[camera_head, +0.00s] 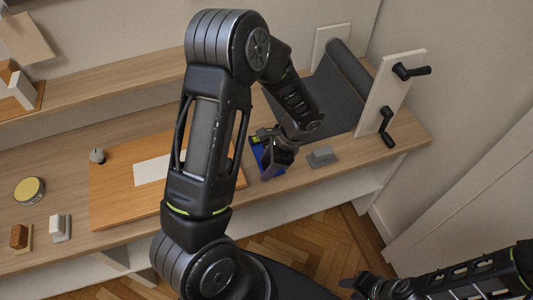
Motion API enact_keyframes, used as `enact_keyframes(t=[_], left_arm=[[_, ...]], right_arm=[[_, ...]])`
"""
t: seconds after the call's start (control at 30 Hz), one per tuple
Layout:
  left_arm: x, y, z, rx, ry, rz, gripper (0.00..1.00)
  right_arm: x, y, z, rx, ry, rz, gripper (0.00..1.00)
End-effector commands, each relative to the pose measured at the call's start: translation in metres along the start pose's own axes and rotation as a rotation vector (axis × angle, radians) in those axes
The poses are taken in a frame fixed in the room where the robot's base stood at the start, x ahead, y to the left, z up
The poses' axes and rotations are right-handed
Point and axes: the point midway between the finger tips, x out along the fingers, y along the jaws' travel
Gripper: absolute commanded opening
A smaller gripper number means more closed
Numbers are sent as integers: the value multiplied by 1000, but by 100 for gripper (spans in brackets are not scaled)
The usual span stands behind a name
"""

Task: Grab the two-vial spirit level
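A blue object with a yellow-green patch (256,140), which looks like the spirit level, lies on the wooden worktop right of the board. My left arm covers part of it, and its second vial cannot be made out. My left gripper (274,168) points down right at the blue object, overlapping it in the view. Whether its fingers touch or enclose the object cannot be told. My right gripper (354,284) is low at the bottom right, over the floor and away from the worktop. Its finger opening is too small to judge.
A grey block (321,156) sits just right of my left gripper. Behind it are a dark roll with sheet (348,65) and a white panel with black cranks (390,92). An orange board (112,190), a yellow-topped tin (29,190) and small blocks (60,227) lie left.

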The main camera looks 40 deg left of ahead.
Motion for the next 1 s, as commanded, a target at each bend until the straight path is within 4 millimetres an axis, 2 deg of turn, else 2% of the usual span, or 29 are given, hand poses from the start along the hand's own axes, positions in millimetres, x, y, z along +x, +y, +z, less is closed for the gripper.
enact_keyframes(t=[0.07, 0.6, 1.0], left_arm=[[0, 0, 0, 0, 0, 0, 44], [0, 0, 0, 0, 0, 0, 0], [0, 0, 0, 0, 0, 0, 0]], right_arm=[[0, 0, 0, 0, 0, 0, 36], [0, 0, 0, 0, 0, 0, 36], [0, 0, 0, 0, 0, 0, 36]])
